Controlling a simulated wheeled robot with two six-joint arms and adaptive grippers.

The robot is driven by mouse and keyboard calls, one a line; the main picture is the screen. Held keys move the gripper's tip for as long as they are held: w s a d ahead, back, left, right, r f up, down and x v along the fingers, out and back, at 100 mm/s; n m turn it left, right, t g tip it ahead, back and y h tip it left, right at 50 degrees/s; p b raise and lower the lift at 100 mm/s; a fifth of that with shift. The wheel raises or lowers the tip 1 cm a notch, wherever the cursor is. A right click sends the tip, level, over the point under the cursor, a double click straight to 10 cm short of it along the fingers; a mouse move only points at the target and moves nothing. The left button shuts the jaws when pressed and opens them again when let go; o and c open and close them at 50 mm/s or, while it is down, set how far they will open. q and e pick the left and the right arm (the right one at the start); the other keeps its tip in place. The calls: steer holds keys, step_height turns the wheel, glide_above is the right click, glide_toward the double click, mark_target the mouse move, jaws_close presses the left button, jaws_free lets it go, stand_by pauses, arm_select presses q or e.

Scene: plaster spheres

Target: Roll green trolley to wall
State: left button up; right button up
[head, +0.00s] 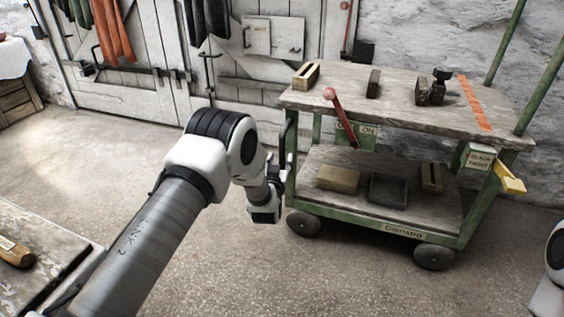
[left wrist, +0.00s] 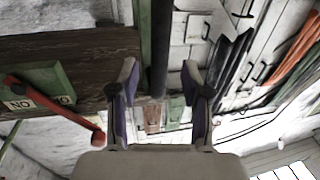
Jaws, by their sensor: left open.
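The green trolley (head: 340,214) has a worn wooden top, a lower shelf and dark wheels, and stands before the back wall (head: 416,36). A dark upright handle bar (head: 284,142) is on its left end. My left gripper (head: 284,168) is open beside that end, by the handle. In the left wrist view, the dark bar (left wrist: 160,48) runs between the two spread fingers (left wrist: 159,82); I cannot tell whether they touch it. A red-knobbed lever (head: 340,115) sits on the trolley's front, and also shows in the left wrist view (left wrist: 58,106). My right gripper is out of view.
Wooden blocks and small tools stand on the trolley top, with an orange strip (head: 474,104). The lower shelf carries a dark tray (head: 388,190) and blocks. A yellow handle (head: 509,178) sticks out at right. A bench (head: 40,262) is at lower left. Floor between is clear.

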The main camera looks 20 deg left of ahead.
mark_target(282, 154)
arm_select(q)
steer(key=b+x, duration=0.1)
steer(key=x, duration=0.3)
steer(key=shift+w+f+b, duration=0.15)
steer(key=shift+w+b, duration=0.15)
steer(key=shift+w, duration=0.05)
jaws_close()
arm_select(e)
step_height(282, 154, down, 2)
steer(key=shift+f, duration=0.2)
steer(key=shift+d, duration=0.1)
